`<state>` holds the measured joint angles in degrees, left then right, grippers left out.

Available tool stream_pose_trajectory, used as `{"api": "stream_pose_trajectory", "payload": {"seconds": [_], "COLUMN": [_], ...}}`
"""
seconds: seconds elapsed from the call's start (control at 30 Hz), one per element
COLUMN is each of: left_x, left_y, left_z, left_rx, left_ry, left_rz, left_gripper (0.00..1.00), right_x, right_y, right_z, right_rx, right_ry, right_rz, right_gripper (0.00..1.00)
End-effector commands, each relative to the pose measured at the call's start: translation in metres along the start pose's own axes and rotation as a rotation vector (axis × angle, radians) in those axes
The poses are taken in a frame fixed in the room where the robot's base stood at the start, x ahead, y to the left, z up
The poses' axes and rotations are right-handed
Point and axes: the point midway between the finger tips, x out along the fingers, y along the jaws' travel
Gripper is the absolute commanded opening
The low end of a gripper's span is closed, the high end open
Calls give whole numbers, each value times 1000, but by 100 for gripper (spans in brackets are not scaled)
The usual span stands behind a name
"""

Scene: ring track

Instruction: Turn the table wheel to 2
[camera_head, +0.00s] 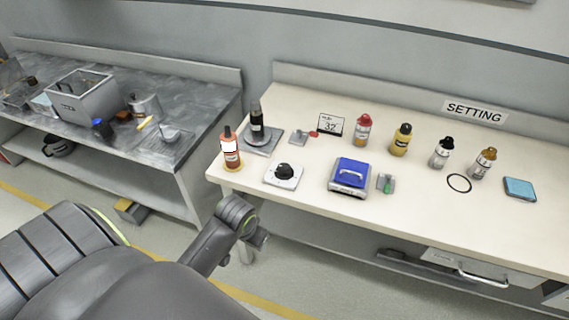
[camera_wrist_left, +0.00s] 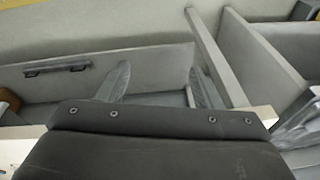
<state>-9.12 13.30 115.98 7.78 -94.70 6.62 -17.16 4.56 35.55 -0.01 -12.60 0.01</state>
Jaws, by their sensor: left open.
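A black round knob (camera_head: 284,170) sits on a small white square plate (camera_head: 270,181) near the front left edge of the cream table (camera_head: 310,205). It looks like the table wheel; its markings are too small to read. My left arm comes in from the lower left in the head view, and its wrist is in front of the table's edge, below the knob plate and apart from it. My left gripper shows in the left wrist view (camera_wrist_left: 160,77), with its two fingers spread and nothing between them. The knob cannot be made out in that view. My right gripper is not in view.
A sign reading 32 (camera_head: 331,124) stands behind the knob. An orange bottle (camera_head: 231,160) is left of it, a blue-topped device (camera_head: 351,173) right of it. Several bottles line the back near a SETTING label (camera_head: 474,111). A grey bench (camera_head: 190,90) stands left.

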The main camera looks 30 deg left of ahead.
Motion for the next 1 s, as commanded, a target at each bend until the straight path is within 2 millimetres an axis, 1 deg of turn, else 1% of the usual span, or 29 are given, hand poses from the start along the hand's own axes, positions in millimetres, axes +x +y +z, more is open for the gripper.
{"api": "stream_pose_trajectory", "payload": {"seconds": [0.03, 0.17, 0.2, 0.23, 0.27, 0.3, 0.37, 0.4, 0.47, 0.5, 0.6, 0.7, 0.8, 0.9, 1.0], "left_x": [-2, -5, -7, -9, -11, -15, -22, -28, -39, -47, -71, -95, -114, -127, -130], "left_y": [-2, -8, -10, -13, -15, -18, -22, -25, -31, -34, -43, -50, -54, -57, -58], "left_z": [-22, -71, -87, -98, -110, -126, -150, -166, -189, -204, -240, -268, -286, -296, -300], "left_rx": [-2, -28, -38, -48, -57, -71, -95, -112, -139, -159, -211, -257, -293, -315, -324], "left_ry": [-6, -46, -58, -68, -78, -89, -107, -120, -136, -147, -172, -194, -213, -223, -228], "left_rz": [0, 0, 0, -1, -1, -2, -3, -2, -1, 1, 8, 19, 30, 39, 43], "left_gripper": [59, 59, 59, 59, 59, 59, 59, 59, 59, 59, 59, 59, 59, 59, 59], "right_x": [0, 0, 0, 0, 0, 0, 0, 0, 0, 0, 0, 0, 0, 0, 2], "right_y": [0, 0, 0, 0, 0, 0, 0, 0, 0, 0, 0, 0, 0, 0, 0], "right_z": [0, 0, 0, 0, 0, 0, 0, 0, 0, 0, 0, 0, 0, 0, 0], "right_rx": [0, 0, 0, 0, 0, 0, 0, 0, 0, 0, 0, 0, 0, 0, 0], "right_ry": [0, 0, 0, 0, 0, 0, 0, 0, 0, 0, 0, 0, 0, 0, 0], "right_rz": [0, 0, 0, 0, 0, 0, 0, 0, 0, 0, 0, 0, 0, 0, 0], "right_gripper": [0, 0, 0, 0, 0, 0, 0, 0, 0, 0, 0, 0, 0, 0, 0]}}
